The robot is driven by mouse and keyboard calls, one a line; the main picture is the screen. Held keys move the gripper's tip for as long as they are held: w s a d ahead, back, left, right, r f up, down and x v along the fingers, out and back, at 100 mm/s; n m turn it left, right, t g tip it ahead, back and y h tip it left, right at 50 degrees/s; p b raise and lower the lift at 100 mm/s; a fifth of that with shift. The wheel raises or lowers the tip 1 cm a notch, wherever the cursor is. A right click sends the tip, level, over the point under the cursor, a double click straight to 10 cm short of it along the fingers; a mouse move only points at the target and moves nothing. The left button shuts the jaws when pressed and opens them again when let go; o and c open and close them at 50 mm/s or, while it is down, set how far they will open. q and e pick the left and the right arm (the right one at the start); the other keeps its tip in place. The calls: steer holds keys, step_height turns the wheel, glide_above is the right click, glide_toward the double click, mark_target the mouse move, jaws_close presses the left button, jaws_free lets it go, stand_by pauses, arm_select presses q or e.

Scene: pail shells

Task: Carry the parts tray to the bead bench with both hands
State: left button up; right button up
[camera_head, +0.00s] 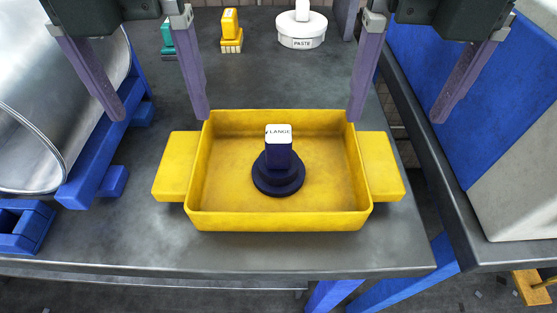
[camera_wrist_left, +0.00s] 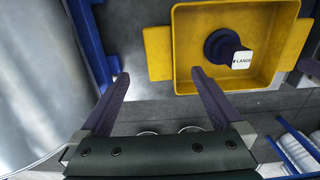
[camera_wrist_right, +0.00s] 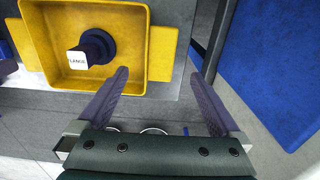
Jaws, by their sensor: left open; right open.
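The yellow parts tray (camera_head: 280,221) sits on the dark grey bench, with a flat handle tab on its left and right sides. A dark navy flanged part (camera_head: 278,177) with a white label stands upright inside it; the label reads roughly "LANGE". My left gripper (camera_head: 164,118) is open and empty, above and around the line of the left tab (camera_head: 177,167). My right gripper (camera_head: 396,121) is open and empty, above the right tab (camera_head: 381,166). Both wrist views show the tray (camera_wrist_left: 225,87) (camera_wrist_right: 95,92) beyond the open fingers, apart from them.
A large silver cylinder (camera_head: 60,95) on a blue cradle stands at the left. A blue bin (camera_head: 24,228) sits at the lower left. A yellow item (camera_head: 230,30), a teal item (camera_head: 168,40) and a white PASTE tub (camera_head: 301,32) stand behind. A gap separates the right bench with a blue panel (camera_head: 430,60).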

mark_target(180, 158)
arm_select(q)
step_height(180, 158, down, 9)
steer(key=shift+f, duration=0.1)
arm_select(e)
step_height(180, 158, down, 9)
steer(key=shift+f, duration=0.15)
arm_select(q)
steer(key=shift+c, duration=0.2)
arm_select(e)
steer(key=shift+c, duration=0.2)
arm_select(q)
jaws_close()
arm_select(e)
jaws_close()
